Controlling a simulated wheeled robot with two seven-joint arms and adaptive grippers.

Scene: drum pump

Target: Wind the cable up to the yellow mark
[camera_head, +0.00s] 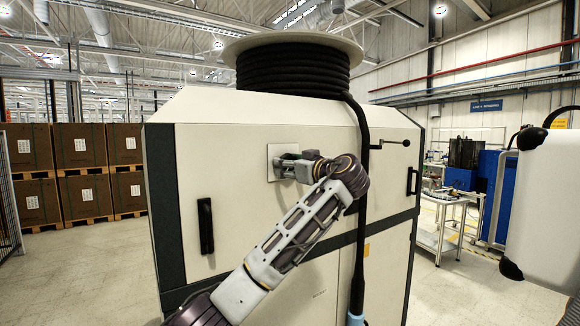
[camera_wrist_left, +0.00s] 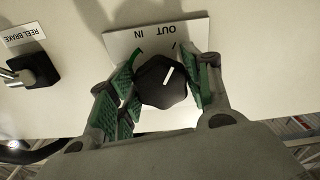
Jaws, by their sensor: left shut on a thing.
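A reel (camera_head: 290,45) wound with black cable (camera_head: 295,70) stands on top of a pale cabinet. The cable's free run (camera_head: 361,200) hangs down the cabinet front, with a light blue piece (camera_head: 355,319) low on it. I see no yellow mark on the visible cable. My left gripper (camera_head: 285,165) is at a small plate on the cabinet front. In the left wrist view my left gripper (camera_wrist_left: 165,85) is shut around a black knob (camera_wrist_left: 160,88) with a white line. The plate (camera_wrist_left: 150,35) reads IN and OUT, upside down. My right gripper is not in view.
A reel brake lever (camera_head: 393,143) sits right of the cable; its black base (camera_wrist_left: 35,70) shows in the wrist view. The cabinet (camera_head: 240,230) has black handles. Stacked boxes (camera_head: 80,170) stand far left. A bench (camera_head: 440,235) stands at the right.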

